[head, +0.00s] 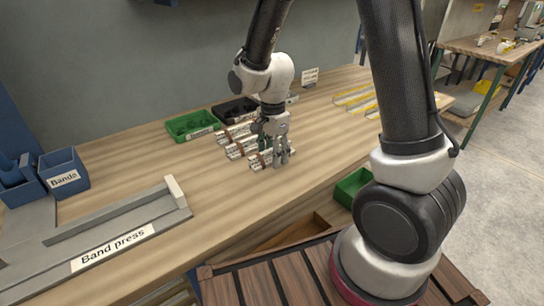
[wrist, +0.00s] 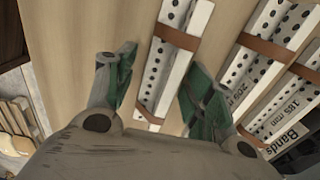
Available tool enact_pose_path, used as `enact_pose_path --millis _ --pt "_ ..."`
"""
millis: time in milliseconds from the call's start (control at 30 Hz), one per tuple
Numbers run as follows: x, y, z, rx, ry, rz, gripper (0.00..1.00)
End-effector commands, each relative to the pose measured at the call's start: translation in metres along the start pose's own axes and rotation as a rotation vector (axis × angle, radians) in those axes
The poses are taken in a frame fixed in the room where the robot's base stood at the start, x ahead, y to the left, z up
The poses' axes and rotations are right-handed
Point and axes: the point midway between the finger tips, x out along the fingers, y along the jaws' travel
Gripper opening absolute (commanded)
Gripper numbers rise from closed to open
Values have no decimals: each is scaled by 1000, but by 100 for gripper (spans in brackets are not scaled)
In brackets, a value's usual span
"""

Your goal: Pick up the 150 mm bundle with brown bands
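Several white, perforated bundles with brown bands lie side by side on the wooden table. The nearest bundle (head: 258,161) is under my gripper (head: 277,154); it also shows in the wrist view (wrist: 168,68). In the wrist view my gripper (wrist: 158,70) is open, with one green-padded finger on each side of this bundle. I cannot see contact or how low the fingertips are. The middle bundle (wrist: 248,60) and far bundle (wrist: 299,85) lie to the right there. One label reads about 185 mm; the nearest bundle's length label is not readable.
Behind the bundles stand a green bin (head: 192,126) and a black bin (head: 235,110). A grey band press (head: 110,226) and blue bins (head: 63,176) are at the left. Yellow-edged trays (head: 355,98) lie at the back right. Clear tabletop lies left of the bundles.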

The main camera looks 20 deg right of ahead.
Motion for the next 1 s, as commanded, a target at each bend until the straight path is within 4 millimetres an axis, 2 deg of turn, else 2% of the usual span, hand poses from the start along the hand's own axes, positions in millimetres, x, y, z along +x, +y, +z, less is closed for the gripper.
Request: enact_pose_path --millis 33,233,467,567,900,1000 --pt "0 0 0 0 0 0 40" --pt "0 0 0 0 0 0 3" --pt "-1 0 0 0 0 -1 3" --pt "-8 -1 0 0 0 -2 3" --pt "-75 -1 0 0 0 -4 3" --pt "-89 -1 0 -2 0 -3 3"
